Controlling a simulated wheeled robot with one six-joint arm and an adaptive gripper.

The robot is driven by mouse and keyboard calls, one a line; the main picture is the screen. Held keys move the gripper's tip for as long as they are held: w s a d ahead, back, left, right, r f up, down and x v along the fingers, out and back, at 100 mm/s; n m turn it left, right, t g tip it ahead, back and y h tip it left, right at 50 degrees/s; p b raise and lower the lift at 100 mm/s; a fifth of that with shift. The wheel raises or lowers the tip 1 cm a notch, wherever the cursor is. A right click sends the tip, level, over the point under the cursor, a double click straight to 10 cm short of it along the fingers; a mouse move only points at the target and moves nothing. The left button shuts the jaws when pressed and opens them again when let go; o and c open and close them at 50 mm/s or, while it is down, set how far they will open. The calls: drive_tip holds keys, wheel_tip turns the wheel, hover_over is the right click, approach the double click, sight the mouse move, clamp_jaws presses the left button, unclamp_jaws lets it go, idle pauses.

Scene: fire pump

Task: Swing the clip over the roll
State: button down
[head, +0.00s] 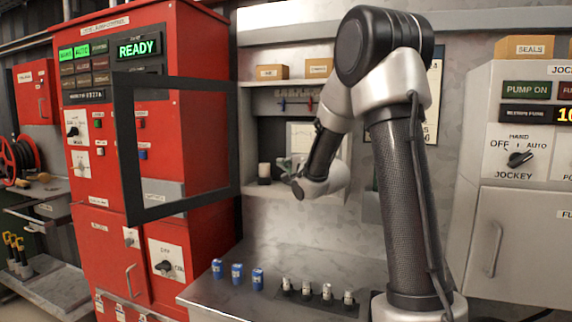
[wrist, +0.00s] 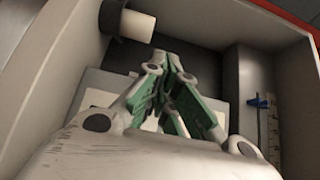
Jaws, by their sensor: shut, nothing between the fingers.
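A white roll-like cylinder with a dark end (wrist: 138,26) sits at the upper left of the wrist view, against the wall of a grey recess. What looks like the same piece, pale above and dark below, shows in the head view (head: 264,171), just left of my gripper (head: 285,168). My gripper also fills the middle of the wrist view (wrist: 176,68), with its green-sided fingers shut and empty. The fingertips are apart from the cylinder in the wrist view. I cannot make out the clip for certain; my fingers cover part of the recess.
Grey walls (wrist: 224,35) close in around my gripper. A small blue piece (wrist: 262,102) is on a pale scale strip at right. Below the recess, blue cylinders (head: 237,272) stand on the bench. A red cabinet (head: 185,50) stands left.

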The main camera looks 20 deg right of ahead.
drive_tip(key=shift+w+a+m+h, duration=0.1)
drive_tip(key=shift+a+m+h, duration=0.2)
drive_tip(key=shift+h, duration=0.2)
